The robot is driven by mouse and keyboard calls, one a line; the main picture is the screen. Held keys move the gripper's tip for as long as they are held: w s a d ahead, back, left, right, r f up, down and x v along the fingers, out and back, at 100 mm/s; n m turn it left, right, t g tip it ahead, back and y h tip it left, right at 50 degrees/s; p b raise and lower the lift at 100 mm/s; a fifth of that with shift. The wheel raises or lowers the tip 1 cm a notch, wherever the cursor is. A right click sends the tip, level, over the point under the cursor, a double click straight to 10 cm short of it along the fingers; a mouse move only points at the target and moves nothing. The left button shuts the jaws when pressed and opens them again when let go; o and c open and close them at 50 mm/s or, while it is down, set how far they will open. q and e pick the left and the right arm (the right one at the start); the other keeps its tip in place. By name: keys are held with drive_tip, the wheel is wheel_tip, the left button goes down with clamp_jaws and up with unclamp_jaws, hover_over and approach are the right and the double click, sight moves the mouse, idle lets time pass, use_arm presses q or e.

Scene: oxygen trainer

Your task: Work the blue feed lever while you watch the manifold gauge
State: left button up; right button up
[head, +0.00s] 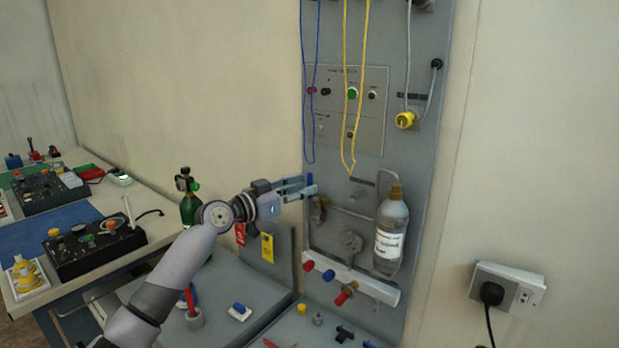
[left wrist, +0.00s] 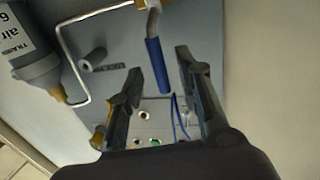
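The blue feed lever (head: 310,180) is on the grey wall panel; only a small part shows at my fingertips in the head view. In the left wrist view the lever's blue sleeve (left wrist: 156,66) sits on a grey metal stem and lies between my two fingers, with gaps on both sides. My left gripper (head: 303,187) is open around it and also shows in the left wrist view (left wrist: 158,72). No gauge face can be made out; a grey round part (head: 350,242) is lower on the panel. My right gripper is out of view.
A labelled bottle (head: 391,232) hangs at the panel's right, beside a bent metal pipe (head: 378,176). Blue (head: 304,120) and yellow (head: 345,120) cords hang above my gripper. A green cylinder (head: 189,208) stands behind my left arm. A white rail (head: 370,284) with coloured knobs is below.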

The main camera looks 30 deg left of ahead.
use_arm(q)
drive_tip(key=shift+p+x, duration=0.3)
drive_tip(key=shift+x, duration=1.2)
clamp_jaws()
